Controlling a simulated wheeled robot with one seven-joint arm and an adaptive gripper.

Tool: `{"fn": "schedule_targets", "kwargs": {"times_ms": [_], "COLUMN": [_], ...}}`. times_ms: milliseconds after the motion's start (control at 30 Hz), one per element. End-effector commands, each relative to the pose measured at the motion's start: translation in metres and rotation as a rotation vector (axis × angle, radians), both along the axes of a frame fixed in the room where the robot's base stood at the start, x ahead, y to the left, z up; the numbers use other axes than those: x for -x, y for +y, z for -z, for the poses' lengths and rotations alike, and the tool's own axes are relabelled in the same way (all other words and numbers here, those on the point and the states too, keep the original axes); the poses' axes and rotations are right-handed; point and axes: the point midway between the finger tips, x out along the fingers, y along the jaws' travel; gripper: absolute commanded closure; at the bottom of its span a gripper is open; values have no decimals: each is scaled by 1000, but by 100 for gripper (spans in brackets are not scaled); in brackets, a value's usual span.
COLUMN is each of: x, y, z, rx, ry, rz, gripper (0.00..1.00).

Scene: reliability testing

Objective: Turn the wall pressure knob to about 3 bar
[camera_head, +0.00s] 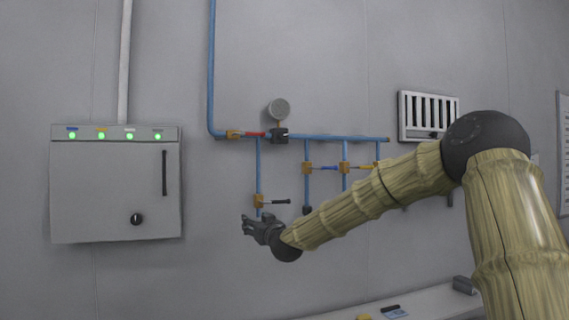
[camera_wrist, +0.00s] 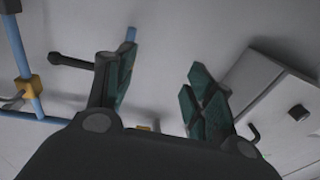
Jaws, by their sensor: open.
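A round grey gauge (camera_head: 278,109) stands on the blue wall pipe, with a dark knob-like body (camera_head: 279,136) directly below it. The gauge's reading is too small to make out. My gripper (camera_head: 247,225) is open and empty, below and left of the gauge, just under a brass valve on a downpipe. Its fingers point left, towards the grey cabinet. In the wrist view the two green-padded fingers (camera_wrist: 160,82) are spread with nothing between them. I cannot make out the gauge in the wrist view.
The grey cabinet (camera_head: 115,185) has green lamps and a black knob (camera_head: 137,218), which also shows in the wrist view (camera_wrist: 299,112). Blue pipes with brass valves (camera_head: 259,201) hang close to my arm. A vent grille (camera_head: 428,116) is at right. A pale bench (camera_head: 410,303) runs below.

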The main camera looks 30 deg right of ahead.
Motion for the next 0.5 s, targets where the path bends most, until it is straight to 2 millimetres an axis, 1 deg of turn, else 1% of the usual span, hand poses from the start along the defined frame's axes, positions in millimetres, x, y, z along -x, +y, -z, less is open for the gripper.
{"fn": "schedule_targets", "kwargs": {"times_ms": [33, 67, 100, 167, 200, 300, 333, 400, 500], "x": [4, 7, 12, 21, 27, 42, 46, 53, 59], "y": [-17, -25, -37, -54, -64, -86, -91, -101, -107], "z": [-42, -64, -92, -131, -154, -200, -211, -229, -243], "rx": [2, 5, 10, 16, 19, 26, 27, 29, 32], "ry": [-55, -83, -122, -173, -205, -268, -282, -308, -327], "rz": [17, 27, 39, 57, 69, 94, 101, 112, 121], "gripper": [46, 46, 46, 46, 46, 46, 46, 46, 46]}}
